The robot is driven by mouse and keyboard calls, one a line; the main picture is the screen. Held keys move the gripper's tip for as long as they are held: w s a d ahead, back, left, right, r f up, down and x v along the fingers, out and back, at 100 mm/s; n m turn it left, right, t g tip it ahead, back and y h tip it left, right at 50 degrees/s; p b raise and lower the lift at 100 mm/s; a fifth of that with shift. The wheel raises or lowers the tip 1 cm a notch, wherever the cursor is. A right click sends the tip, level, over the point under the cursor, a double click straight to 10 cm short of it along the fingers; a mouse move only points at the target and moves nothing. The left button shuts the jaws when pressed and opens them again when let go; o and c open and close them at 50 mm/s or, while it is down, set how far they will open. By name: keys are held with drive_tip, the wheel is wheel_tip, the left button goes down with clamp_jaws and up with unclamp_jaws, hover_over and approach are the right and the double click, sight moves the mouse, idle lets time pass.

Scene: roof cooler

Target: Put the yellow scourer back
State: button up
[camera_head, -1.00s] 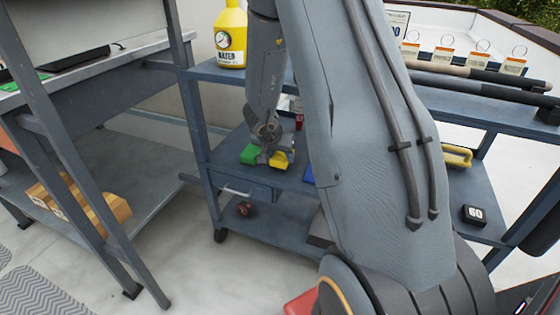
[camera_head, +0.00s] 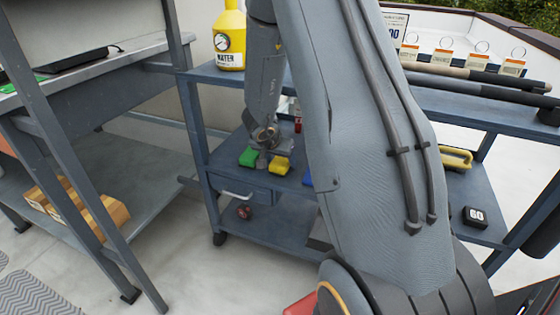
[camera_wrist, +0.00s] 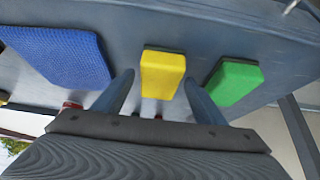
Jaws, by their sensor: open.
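The yellow scourer (camera_head: 279,165) lies on the middle shelf of the blue-grey cart (camera_head: 229,179), to the right of a green scourer (camera_head: 248,156). In the wrist view the yellow scourer (camera_wrist: 162,74) is a block with a dark layer, lying between a blue cloth and the green scourer (camera_wrist: 234,82). My gripper (camera_head: 264,162) is at the shelf beside the yellow scourer. In the wrist view its two fingers (camera_wrist: 157,90) are apart, with the yellow scourer showing between them. Nothing is clamped. Whether the fingers touch it, I cannot tell.
A blue textured cloth (camera_wrist: 60,55) lies on the same shelf. A yellow water bottle (camera_head: 229,38) stands on the cart's top. A drawer handle (camera_head: 236,196) sits below the shelf. A yellow-handled item (camera_head: 457,158) and a black "60" block (camera_head: 474,216) are at right.

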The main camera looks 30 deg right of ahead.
drive_tip(key=p+v, duration=0.6)
drive_tip(key=v, duration=0.6)
drive_tip(key=w+a+r+n+t+y, duration=0.1)
drive_tip(key=a+r+n+y, duration=0.1)
drive_tip(key=a+r, duration=0.35)
drive_tip(key=w+a+r+n+t+y, duration=0.1)
drive_tip(key=a+r+n+t+y, duration=0.1)
drive_tip(key=a, duration=0.6)
drive_tip(key=s+a+r+n+g+y, duration=0.1)
drive_tip(key=s+a+r+n+y, duration=0.1)
drive_tip(key=s+a, duration=0.25)
drive_tip(key=s+a+r+n+y, duration=0.2)
drive_tip(key=s+a+r, duration=0.1)
drive_tip(key=a, duration=0.3)
drive_tip(key=s+a+r+n+g, duration=0.25)
drive_tip(key=s+a, duration=0.25)
drive_tip(key=s, duration=0.5)
drive_tip(key=s+d+n+g+h, duration=0.2)
drive_tip(key=s+d+n+g, duration=0.1)
drive_tip(key=s, duration=1)
drive_tip(key=shift+s+d+r, duration=0.2)
drive_tip(key=shift+d+r, duration=0.2)
drive_tip(key=shift+d, duration=0.5)
drive_tip(key=shift+g, duration=0.25)
